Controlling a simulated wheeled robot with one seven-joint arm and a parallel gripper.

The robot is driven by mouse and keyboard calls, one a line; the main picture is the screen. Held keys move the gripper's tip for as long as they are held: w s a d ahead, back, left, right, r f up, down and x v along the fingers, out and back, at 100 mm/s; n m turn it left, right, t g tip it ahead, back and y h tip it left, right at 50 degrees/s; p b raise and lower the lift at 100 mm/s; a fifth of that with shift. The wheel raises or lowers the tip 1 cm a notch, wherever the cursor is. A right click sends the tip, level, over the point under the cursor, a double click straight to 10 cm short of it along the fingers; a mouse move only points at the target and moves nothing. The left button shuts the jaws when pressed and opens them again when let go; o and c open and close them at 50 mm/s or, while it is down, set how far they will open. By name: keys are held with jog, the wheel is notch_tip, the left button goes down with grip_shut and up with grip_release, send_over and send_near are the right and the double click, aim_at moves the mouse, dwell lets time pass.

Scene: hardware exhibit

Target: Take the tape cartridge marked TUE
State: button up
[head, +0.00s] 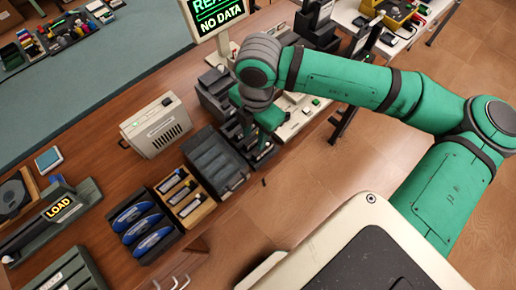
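No marking TUE is readable in the head view. A wooden tray (206,208) near the table's front edge holds three small dark items (188,205) with pale labels, which may be tape cartridges; their lettering is too small to read. My gripper (258,152) points down to the right of the wooden tray, beyond a dark grey slotted box (222,156). Its fingers are small and dark against dark equipment, so I cannot tell whether they are open or hold anything.
A black tray (166,244) with blue items stands left of the wooden tray. A beige box (156,127) stands behind. A LOAD unit (60,207) is at the left. A monitor (218,16) reads NO DATA. Bare wooden tabletop (105,165) lies between the LOAD unit and the trays.

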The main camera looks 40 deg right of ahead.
aim_at(261, 152)
jog(key=shift+h, duration=0.3)
jog(key=f, duration=0.1)
jog(key=d+f, duration=0.1)
jog(key=f, duration=0.2)
jog(key=shift+s+d+f, duration=0.25)
jog(key=shift+s+d, duration=0.05)
jog(key=shift+d, duration=0.1)
jog(key=shift+w+f, duration=0.1)
jog(key=shift+f, duration=0.45)
jog(key=shift+d+f, duration=0.15)
jog(key=shift+f, duration=1.15)
jog(key=shift+d+f, duration=0.15)
jog(key=shift+f, duration=1.15)
jog(key=shift+c, duration=0.3)
grip_shut()
